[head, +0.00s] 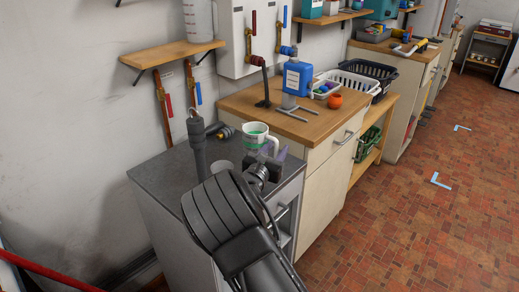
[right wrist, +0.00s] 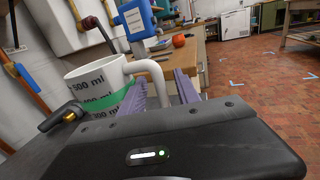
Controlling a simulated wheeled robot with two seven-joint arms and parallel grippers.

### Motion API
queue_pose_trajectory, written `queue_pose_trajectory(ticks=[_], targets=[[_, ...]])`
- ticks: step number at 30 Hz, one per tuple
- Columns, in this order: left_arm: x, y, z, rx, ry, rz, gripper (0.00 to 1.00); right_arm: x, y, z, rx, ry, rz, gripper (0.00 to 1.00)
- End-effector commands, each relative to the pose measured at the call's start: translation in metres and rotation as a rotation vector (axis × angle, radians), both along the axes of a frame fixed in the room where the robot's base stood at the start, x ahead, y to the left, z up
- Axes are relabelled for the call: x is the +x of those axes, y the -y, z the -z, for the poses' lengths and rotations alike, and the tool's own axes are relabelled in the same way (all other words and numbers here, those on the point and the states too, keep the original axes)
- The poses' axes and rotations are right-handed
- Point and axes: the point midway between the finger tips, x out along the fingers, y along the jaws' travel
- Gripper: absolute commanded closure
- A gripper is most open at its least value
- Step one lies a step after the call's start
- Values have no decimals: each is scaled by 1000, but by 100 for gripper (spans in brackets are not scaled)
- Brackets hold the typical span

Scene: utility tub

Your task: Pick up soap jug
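The soap jug, a white measuring jug (head: 255,134) with a green band and a handle, stands upright on the grey counter. In the right wrist view the jug (right wrist: 94,86) shows "500 ml" marks, and its handle curves toward my fingers. My right gripper (right wrist: 160,92) is open, with its purple fingers on either side of the lower handle. Gaps show between the fingers and the handle. In the head view my right gripper (head: 273,162) is at the jug's near side, partly hidden by my arm. My left gripper is not in view.
A dark grey upright pipe (head: 198,150) and a black-and-yellow valve (head: 222,131) are left of the jug. Open tiled floor lies right.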

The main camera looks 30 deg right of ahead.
Motion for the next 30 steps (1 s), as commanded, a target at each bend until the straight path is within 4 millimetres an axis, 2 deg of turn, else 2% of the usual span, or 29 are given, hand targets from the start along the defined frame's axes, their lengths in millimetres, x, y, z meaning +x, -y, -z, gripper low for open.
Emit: queue_pose_trajectory(ticks=[17,30], targets=[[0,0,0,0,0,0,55,0,0,0,0,0,0,62],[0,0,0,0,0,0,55,0,0,0,0,0,0,98]])
